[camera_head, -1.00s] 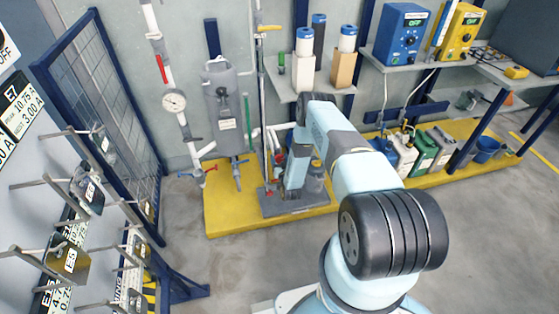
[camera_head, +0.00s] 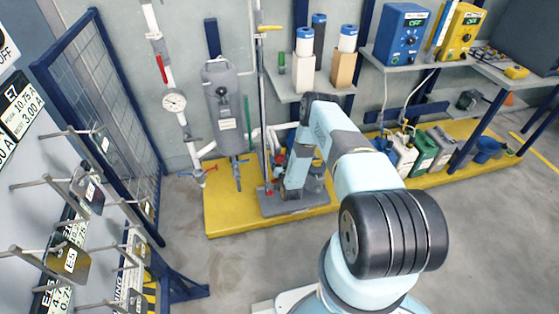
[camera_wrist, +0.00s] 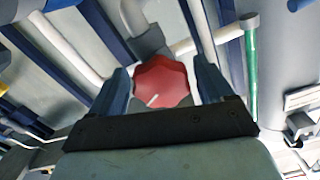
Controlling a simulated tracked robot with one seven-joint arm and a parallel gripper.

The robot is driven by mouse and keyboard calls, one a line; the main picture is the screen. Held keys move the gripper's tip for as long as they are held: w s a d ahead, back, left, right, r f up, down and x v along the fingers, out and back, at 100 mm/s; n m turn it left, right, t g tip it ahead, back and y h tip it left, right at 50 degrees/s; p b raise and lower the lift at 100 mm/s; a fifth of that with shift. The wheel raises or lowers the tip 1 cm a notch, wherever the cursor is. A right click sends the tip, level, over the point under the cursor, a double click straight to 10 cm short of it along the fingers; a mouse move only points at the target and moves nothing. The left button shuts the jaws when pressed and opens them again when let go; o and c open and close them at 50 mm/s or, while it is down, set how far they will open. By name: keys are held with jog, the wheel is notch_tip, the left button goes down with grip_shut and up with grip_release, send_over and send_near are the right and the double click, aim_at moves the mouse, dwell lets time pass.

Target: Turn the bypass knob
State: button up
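The bypass knob (camera_wrist: 163,80) is a red lobed handwheel with a short white mark pointing to its lower left. It is in the upper middle of the wrist view, on a grey fitting. My gripper (camera_wrist: 163,90) has one blue finger on each side of the knob, close to its edges. I cannot tell whether the fingers touch or clamp it. In the head view my gripper end (camera_head: 293,190) points down over the grey base on the yellow platform, and my arm hides much of the fittings there.
A green-handled rod (camera_wrist: 250,75) and pale pipes are close beside the knob. The grey tank (camera_head: 222,105) and pressure gauge (camera_head: 174,102) stand left of my arm. Jugs (camera_head: 425,150) stand to the right on the yellow platform (camera_head: 225,220). Plating racks (camera_head: 70,235) fill the left side.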

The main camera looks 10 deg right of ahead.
jog(key=shift+o, duration=0.2)
jog(key=shift+s, duration=0.15)
jog(key=s, duration=1.3)
jog(key=shift+s, duration=0.25)
jog(key=w+n, duration=0.2)
jog(key=w, duration=0.2)
jog(key=w+n, duration=0.2)
jog(key=w, duration=0.3)
jog(key=w+n, duration=0.2)
jog(key=w, duration=0.2)
jog(key=shift+w, duration=0.35)
jog(key=shift+c, duration=0.2)
jog(key=c, duration=0.9)
